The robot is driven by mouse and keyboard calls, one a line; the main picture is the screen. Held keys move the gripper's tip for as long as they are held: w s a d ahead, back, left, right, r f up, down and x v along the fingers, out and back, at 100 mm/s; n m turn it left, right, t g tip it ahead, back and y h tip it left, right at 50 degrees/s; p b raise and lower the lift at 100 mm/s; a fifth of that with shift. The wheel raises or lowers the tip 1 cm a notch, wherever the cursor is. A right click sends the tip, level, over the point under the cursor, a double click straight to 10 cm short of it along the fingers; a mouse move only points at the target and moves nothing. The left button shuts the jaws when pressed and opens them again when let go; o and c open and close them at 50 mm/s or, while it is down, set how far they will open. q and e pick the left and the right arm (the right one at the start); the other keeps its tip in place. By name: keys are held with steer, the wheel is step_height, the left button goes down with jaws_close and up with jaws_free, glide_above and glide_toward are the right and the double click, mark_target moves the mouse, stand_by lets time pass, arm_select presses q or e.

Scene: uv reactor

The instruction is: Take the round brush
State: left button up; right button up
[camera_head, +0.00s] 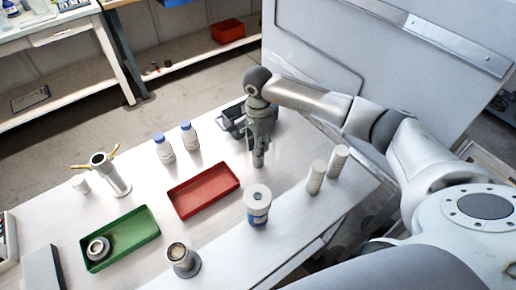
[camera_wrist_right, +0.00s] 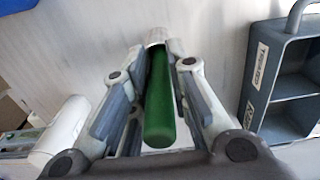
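The round brush shows in the right wrist view as a green handle (camera_wrist_right: 160,100) with a white part (camera_wrist_right: 157,38) at its far end. It lies along the gripper's axis, its handle end close to the palm. My right gripper (camera_wrist_right: 160,50) has its fingers drawn in on both sides of it, the tips against the white part. In the head view my right gripper (camera_head: 259,155) points down over the table, beside the grey caddy; the brush is hard to make out there. I cannot tell whether the brush touches the table. My left gripper is not in view.
The grey caddy (camera_head: 232,125) stands behind my gripper and also shows in the wrist view (camera_wrist_right: 285,85). A red tray (camera_head: 203,190), a blue-and-white container (camera_head: 257,207) and white cylinders (camera_head: 316,177) are near. A green tray (camera_head: 120,238) and blue-capped bottles (camera_head: 164,150) stand further left.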

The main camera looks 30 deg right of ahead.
jaws_close()
